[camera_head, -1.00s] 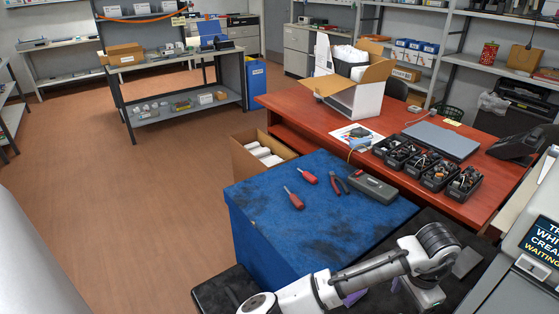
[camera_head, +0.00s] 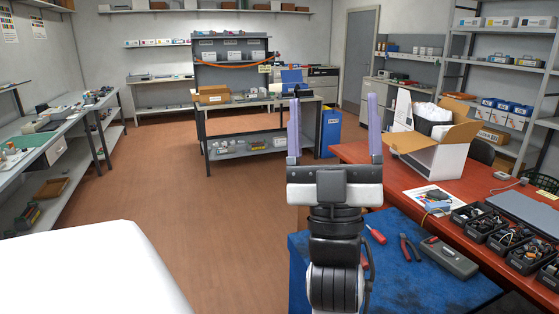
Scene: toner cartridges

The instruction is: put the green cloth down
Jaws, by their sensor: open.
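I see no green cloth in the view. My gripper (camera_head: 333,100) stands raised in the middle, its two pale purple fingers pointing up and spread wide. Nothing shows between the fingers. My arm below it covers part of the blue-topped bench (camera_head: 405,292).
On the blue bench lie a red screwdriver (camera_head: 375,234), pliers (camera_head: 410,248) and a grey case (camera_head: 449,258). Behind it, a red desk (camera_head: 357,152) bears an open cardboard box (camera_head: 440,140) and black parts bins (camera_head: 508,238). A grey workbench (camera_head: 260,102) stands further back. Brown floor (camera_head: 230,225) is open at left.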

